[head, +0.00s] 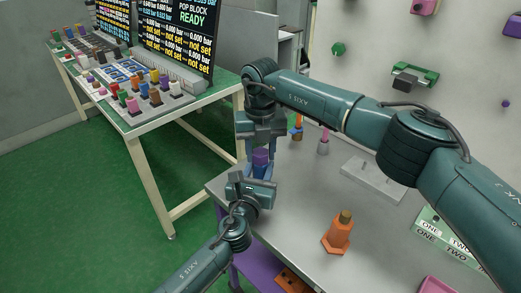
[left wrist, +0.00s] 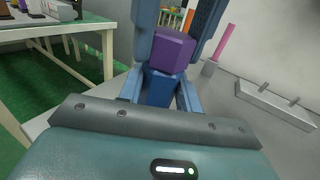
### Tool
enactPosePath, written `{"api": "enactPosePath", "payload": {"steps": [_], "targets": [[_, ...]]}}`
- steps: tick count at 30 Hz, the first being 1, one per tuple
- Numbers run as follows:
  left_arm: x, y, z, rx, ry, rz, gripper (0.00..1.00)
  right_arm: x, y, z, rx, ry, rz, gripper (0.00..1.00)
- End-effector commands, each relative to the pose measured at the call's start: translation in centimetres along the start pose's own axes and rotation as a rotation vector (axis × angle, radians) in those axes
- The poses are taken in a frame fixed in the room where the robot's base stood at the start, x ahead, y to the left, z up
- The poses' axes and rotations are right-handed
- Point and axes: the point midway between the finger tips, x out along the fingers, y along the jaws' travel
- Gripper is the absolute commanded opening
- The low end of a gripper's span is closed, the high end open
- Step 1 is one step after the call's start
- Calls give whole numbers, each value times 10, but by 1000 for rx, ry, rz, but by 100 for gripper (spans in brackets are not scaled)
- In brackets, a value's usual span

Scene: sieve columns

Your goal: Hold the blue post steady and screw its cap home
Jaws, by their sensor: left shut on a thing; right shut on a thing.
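The blue post (left wrist: 158,88) stands upright near the table's left edge, mostly hidden in the head view. A purple six-sided cap (head: 260,157) is on top of it; it also shows in the left wrist view (left wrist: 172,50). My left gripper (left wrist: 160,95) comes in low and is shut on the blue post, one finger on each side. My right gripper (head: 261,150) points down from above and is shut on the purple cap, its blue fingers on both sides in the left wrist view. How far the cap is seated on the post cannot be told.
An orange post (head: 338,232) with a six-sided base stands on the table at front right. A grey post with a pink rod (head: 323,145) and a grey pegged block (head: 372,182) stand further back. A sign board (head: 432,228) is at right. A green-topped table (head: 150,127) stands left.

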Motion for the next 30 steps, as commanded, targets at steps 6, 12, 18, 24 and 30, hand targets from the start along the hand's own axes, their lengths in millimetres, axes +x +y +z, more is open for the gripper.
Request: {"api": "enactPosePath", "payload": {"steps": [6,12,18,24,30], "targets": [[0,0,0,0,0,0,0,0,0,0,-13,1,1,44],[0,0,0,0,0,0,0,0,0,0,-14,0,1,60],[0,0,0,0,0,0,0,0,0,0,-14,0,0,60],[0,0,0,0,0,0,0,-13,0,1,-14,-2,0,60],[0,0,0,0,0,0,0,-40,0,0,-14,-3,0,60]]}}
